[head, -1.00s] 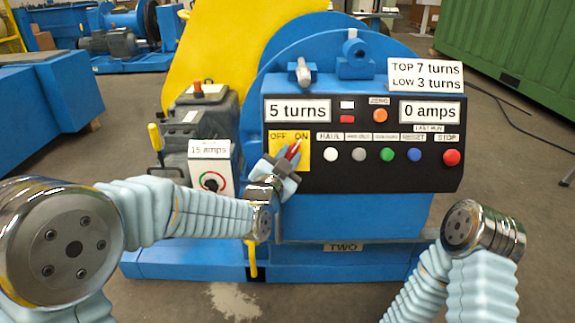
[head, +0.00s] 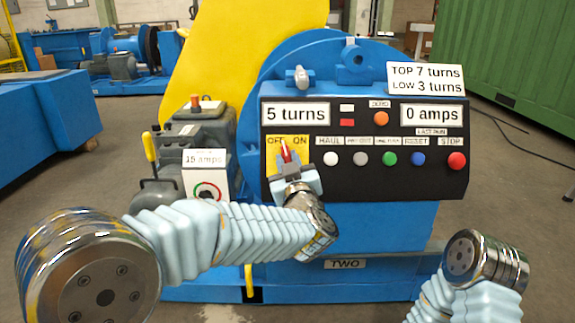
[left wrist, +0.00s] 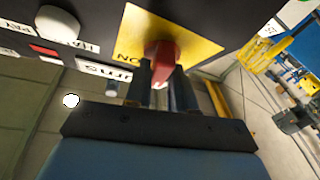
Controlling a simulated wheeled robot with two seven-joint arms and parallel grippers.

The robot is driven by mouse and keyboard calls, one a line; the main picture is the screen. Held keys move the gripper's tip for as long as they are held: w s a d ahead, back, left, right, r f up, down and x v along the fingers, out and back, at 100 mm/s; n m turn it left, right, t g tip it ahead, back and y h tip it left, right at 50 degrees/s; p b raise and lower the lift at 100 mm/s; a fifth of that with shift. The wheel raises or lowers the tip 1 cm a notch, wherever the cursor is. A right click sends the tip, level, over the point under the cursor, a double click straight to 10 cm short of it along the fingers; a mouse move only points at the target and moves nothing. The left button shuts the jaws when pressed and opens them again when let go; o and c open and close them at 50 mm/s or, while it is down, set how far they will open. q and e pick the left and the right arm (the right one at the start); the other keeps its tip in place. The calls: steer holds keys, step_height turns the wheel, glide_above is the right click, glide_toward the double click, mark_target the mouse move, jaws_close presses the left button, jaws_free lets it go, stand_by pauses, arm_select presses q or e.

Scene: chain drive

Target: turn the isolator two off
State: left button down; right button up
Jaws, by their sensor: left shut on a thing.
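The isolator's red handle (head: 285,151) is on a yellow plate (head: 273,155) marked OFF on the left and ON on the right. The plate is at the left end of the black panel. The handle stands nearly upright, its tip between the two words. My left gripper (head: 291,165) is shut on the handle from the front and hides its lower part. In the left wrist view the red handle (left wrist: 162,58) sits between the dark fingers (left wrist: 154,84), in front of the yellow plate. The machine's base has a TWO label (head: 345,263). My right gripper is out of view.
A row of buttons runs right of the isolator, from the white one (head: 330,158) to the red STOP (head: 457,161). Displays above read 5 turns (head: 296,113) and 0 amps (head: 431,115). A 15 amps box (head: 205,170) stands left of the panel.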

arm_select(q)
steer(key=n+g+y, duration=0.1)
steer(key=n, duration=0.1)
steer(key=n+g+y+p, duration=0.1)
steer(key=n, duration=0.2)
steer(key=n+y, duration=0.2)
steer(key=shift+w+d+r+n+g+p, duration=0.1)
steer(key=shift+d+r+n+g+p, duration=0.1)
steer(key=shift+n+g+p, duration=0.15)
steer(key=c, duration=1)
jaws_free()
steer(key=shift+c, duration=0.2)
steer(key=v, duration=1.3)
steer(key=shift+s, duration=0.35)
steer(key=shift+d, duration=0.15)
